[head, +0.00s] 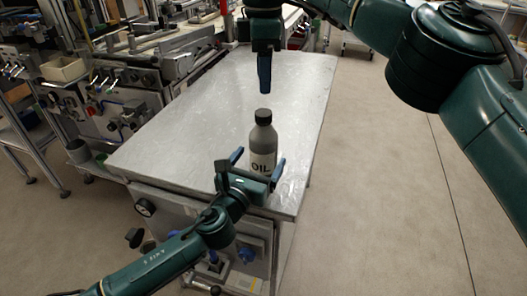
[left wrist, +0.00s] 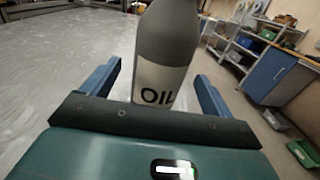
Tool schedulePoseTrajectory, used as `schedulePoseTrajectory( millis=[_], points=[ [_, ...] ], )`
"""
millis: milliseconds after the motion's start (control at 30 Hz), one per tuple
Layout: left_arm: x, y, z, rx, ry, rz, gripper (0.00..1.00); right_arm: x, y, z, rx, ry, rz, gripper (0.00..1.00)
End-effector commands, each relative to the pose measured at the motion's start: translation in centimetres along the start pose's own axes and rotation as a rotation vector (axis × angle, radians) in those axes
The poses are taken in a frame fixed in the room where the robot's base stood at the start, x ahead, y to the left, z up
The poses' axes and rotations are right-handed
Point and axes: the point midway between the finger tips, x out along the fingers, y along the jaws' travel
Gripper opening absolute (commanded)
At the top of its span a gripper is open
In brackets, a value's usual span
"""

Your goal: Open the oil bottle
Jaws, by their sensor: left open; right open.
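A grey oil bottle (head: 262,148) with a white label reading "OIL" stands upright on the metal table (head: 200,110). Its dark cap (head: 263,115) is on top. My left gripper (head: 260,158) is open in front of the bottle at label height. In the left wrist view the bottle (left wrist: 168,50) shows between and beyond the two blue fingers (left wrist: 155,85), which stand apart from it; the cap is out of that view. My right gripper (head: 264,75) points down above the cap with a gap below it. Its fingers line up in the head view, and nothing shows in it.
The table top around the bottle is clear, with its right edge (head: 318,140) close by. Machines with levers and pipes (head: 130,85) stand along the left. Open floor (head: 400,180) lies to the right. Shelves and a blue cabinet (left wrist: 262,75) stand farther off.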

Motion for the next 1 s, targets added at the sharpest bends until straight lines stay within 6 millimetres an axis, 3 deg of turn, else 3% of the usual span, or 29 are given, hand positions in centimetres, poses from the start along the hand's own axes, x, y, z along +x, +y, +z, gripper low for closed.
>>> schedulePoseTrajectory(
  millis=[233, 633, 1000],
  points=[
    [3.0, 0.0, 0.0, -0.002, 0.000, 0.002, 0.86, 0.0, 0.0, 0.0, -0.001, 0.001, 0.000, 0.53],
    [3.6, 0.0, 0.0, -0.002, 0.000, 0.000, 0.85, 0.0, 0.0, 0.0, -0.001, 0.001, 0.000, 0.53],
    [3.5, 0.0, 0.0, -0.002, 0.001, 0.001, 0.55, 0.0, 0.0, 0.0, -0.001, 0.001, 0.000, 0.53]
  ],
)
